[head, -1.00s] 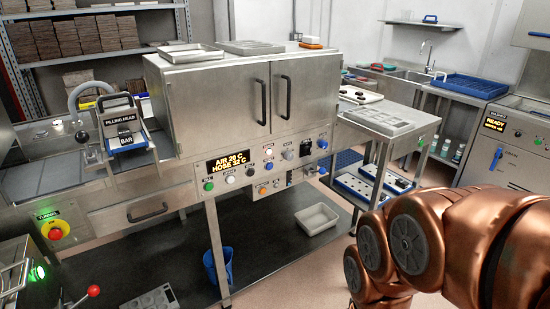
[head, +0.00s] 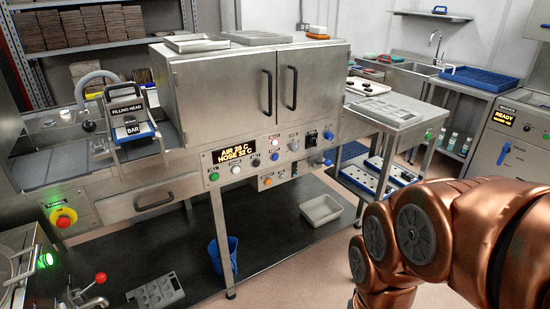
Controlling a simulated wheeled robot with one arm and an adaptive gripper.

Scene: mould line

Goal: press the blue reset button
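The control panel (head: 224,183) runs along the front of the steel cabinet bench, in the middle of the head view. It carries a row of small buttons: a green one (head: 214,177) at the left, pale ones (head: 235,169), and a small blue button (head: 274,156) farther right. Two larger blue knobs (head: 328,134) stand out at the panel's right end. The button labels are too small to read. My copper arm fills the lower right, apart from the panel. My gripper is outside the view.
An orange button (head: 267,182) sits below the row, near a lit display (head: 236,153). A red stop button (head: 64,218) and a red-knobbed lever (head: 100,278) are at left. A blue bin (head: 222,258) and grey tray (head: 321,210) lie under the bench. A side table (head: 418,124) stands right.

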